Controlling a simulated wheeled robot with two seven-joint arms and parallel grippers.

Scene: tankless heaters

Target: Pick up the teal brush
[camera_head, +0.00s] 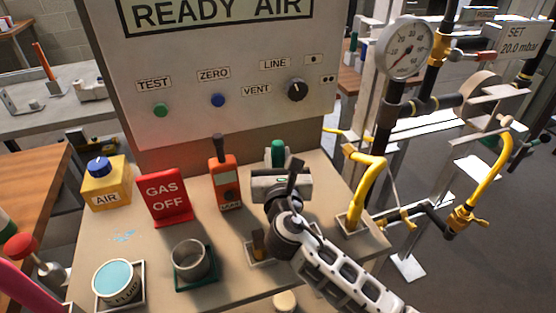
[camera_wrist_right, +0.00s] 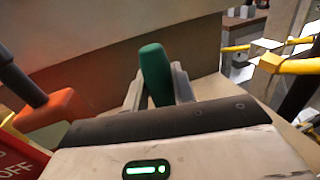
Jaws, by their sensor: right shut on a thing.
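The teal brush shows as a green handle (camera_head: 278,152) standing up just beyond my right gripper (camera_head: 278,170) in the head view. In the right wrist view the handle (camera_wrist_right: 156,73) stands nearly upright between the two pale fingers (camera_wrist_right: 157,90), and the gripper is shut on it. The brush's lower part is hidden behind the gripper body. I cannot tell whether it touches the bench top. My left gripper is not in view.
An orange leak detector (camera_head: 225,183), a red GAS OFF sign (camera_head: 165,197) and a yellow AIR box (camera_head: 106,184) stand left of my gripper. A grey cup (camera_head: 189,261) and a FLUID pot (camera_head: 118,282) are nearer. Yellow pipe (camera_head: 366,188) rises close on the right. The panel (camera_head: 225,75) stands behind.

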